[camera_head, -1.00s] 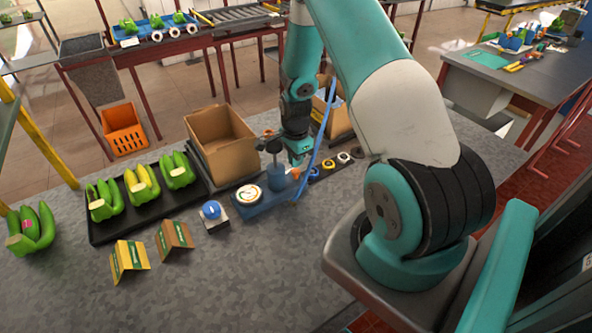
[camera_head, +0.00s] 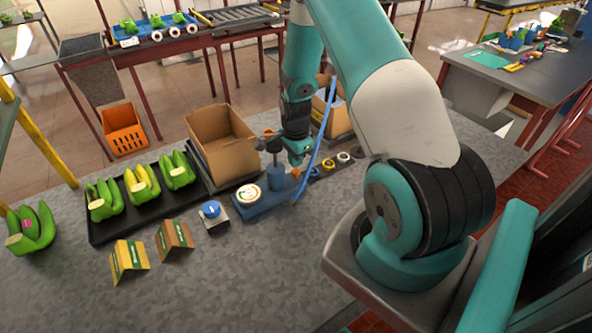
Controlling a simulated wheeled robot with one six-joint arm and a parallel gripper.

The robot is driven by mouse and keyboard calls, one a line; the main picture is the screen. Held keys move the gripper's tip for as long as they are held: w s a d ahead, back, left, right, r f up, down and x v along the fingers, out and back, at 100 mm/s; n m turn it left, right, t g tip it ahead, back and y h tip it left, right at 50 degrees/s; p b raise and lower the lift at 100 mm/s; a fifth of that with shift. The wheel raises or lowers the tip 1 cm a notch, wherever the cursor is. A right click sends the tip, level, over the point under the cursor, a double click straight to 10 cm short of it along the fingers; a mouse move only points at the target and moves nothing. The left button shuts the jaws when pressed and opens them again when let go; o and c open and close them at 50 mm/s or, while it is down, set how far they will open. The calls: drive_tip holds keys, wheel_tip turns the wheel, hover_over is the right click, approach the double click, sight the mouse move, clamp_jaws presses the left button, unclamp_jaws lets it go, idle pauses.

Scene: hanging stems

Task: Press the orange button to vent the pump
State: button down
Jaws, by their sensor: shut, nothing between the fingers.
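The pump stands on the grey table, with a blue base (camera_head: 240,212), a white round gauge (camera_head: 249,194) and a blue cylinder (camera_head: 276,180) with a dark-topped rod. A small orange button (camera_head: 296,172) shows at the right end of the pump, just right of the cylinder. My gripper (camera_head: 298,163) points down just above the orange button and is shut and empty. Its fingertips are small in the view, and I cannot tell whether they touch the button. A blue hose (camera_head: 318,140) passes in front, close to the right of my gripper.
Several small rings (camera_head: 343,158) sit right of my gripper.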

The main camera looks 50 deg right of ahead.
sight(296, 170)
drive_tip(key=shift+f+b, duration=1.1)
drive_tip(key=shift+f, duration=0.4)
idle(0.8)
wheel_tip(296, 170, up, 8)
drive_tip(key=p, duration=0.6)
drive_tip(key=shift+r, duration=0.1)
drive_tip(key=shift+a, duration=0.1)
idle(0.5)
